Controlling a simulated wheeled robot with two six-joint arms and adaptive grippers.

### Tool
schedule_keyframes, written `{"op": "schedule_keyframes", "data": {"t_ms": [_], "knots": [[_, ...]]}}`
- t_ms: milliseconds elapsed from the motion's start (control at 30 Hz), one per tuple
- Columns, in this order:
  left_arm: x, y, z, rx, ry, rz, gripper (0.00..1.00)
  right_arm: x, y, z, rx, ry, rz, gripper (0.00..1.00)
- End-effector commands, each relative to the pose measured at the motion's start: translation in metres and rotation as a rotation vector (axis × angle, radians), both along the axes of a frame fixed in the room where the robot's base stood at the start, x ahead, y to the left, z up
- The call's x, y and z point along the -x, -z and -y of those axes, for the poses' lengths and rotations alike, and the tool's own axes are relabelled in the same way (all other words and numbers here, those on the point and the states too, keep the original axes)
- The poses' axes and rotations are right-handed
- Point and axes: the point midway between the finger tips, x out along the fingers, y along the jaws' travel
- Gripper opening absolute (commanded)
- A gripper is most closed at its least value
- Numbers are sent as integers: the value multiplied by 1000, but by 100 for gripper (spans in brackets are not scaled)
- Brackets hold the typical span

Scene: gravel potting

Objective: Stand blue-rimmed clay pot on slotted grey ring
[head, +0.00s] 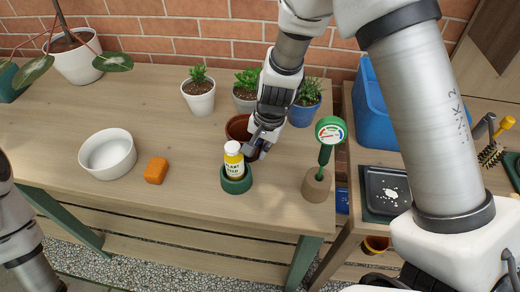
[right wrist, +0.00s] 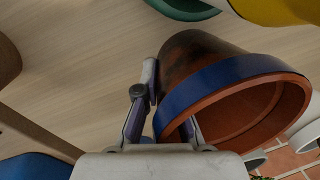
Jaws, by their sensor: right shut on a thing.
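The blue-rimmed clay pot (head: 236,126) is at the back middle of the bench, partly hidden behind my right gripper (head: 254,149). In the right wrist view the pot (right wrist: 225,77) shows its blue rim band and empty brown inside. My right gripper is shut on the pot at its rim; one finger lies along the outside, and the other is partly hidden by the rim. I cannot tell whether the pot touches the bench. I cannot make out the slotted grey ring in either view. My left arm shows at the left edge, with its gripper out of view.
A yellow-and-white bottle (head: 233,157) in a green holder (head: 237,184) stands close in front of the pot. Several potted plants stand behind. A dial probe (head: 328,136) stands in a brown base at right. A white bowl (head: 107,155) and orange block (head: 156,170) lie left.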

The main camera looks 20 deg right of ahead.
Motion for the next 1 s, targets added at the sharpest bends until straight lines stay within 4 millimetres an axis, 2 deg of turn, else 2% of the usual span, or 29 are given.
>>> {"op": "schedule_keyframes", "data": {"t_ms": [200, 267, 300, 567, 667, 767, 1000], "knots": [[0, 3, 0, 0, 0, 0, 40, 0, 4, 0, 0, 0, 0, 0], [0, 2, 0, 0, 0, 0, 40, 0, 3, 0, -1, 0, -1, 24], [0, 2, 0, 0, 0, 0, 40, 0, 3, 0, -1, 0, -1, 31], [0, 2, 0, 0, 0, 0, 40, 0, 2, 0, -1, 0, -1, 31], [0, -3, 0, 0, 0, 0, 40, 0, -5, 0, -1, 0, 1, 31], [0, -9, 0, 0, 0, 0, 40, 2, -22, 2, -2, 0, 1, 31], [0, -24, 0, 0, 0, 0, 40, 9, -83, 8, -3, 0, 4, 31]]}}
